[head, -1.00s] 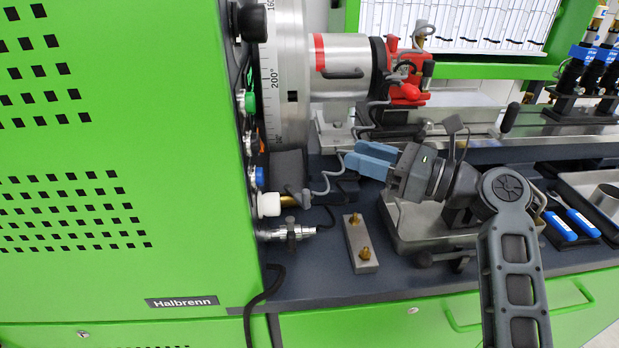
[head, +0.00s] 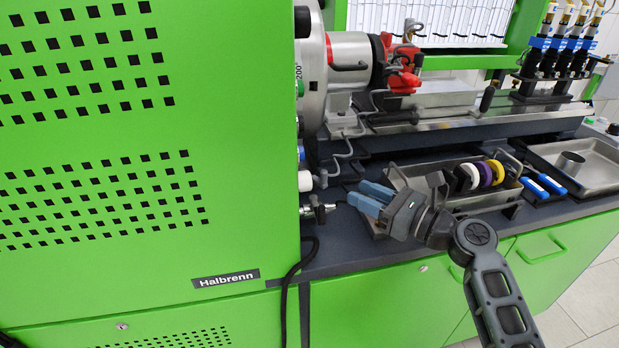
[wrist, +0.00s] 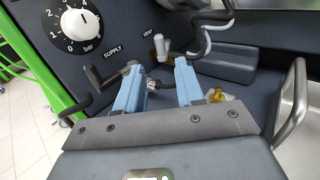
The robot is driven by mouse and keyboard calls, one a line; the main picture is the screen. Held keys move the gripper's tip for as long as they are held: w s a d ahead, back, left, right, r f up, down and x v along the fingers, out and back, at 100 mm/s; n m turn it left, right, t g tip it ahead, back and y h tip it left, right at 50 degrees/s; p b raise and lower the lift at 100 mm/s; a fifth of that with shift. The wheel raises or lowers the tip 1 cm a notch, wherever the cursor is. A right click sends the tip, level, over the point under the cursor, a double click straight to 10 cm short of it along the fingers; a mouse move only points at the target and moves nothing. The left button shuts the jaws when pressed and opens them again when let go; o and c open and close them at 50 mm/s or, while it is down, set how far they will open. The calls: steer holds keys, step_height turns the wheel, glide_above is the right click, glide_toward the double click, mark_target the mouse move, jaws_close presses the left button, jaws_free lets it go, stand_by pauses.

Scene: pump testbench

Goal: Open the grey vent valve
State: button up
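In the wrist view, the VENT label stands on the dark panel, with a pale grey-white handle (wrist: 159,46) on a brass stem beside it. I take this as the vent valve. In the head view my gripper (head: 368,197) is right of the knob, pointing left. How far the valve is turned cannot be told.
A black lever (wrist: 105,76) sits by the SUPPLY label, left of my fingers, below a pressure dial (wrist: 79,22). A silver fitting (head: 319,212) is under the pale knob. A tray with coloured rings (head: 475,197) stands right of my gripper. A grey hose curves near the handle.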

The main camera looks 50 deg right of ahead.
mark_target(324, 183)
steer(key=w, duration=0.7)
steer(key=w+a+p, duration=0.1)
steer(key=w, duration=0.2)
steer(key=shift+w, duration=0.3)
jaws_close()
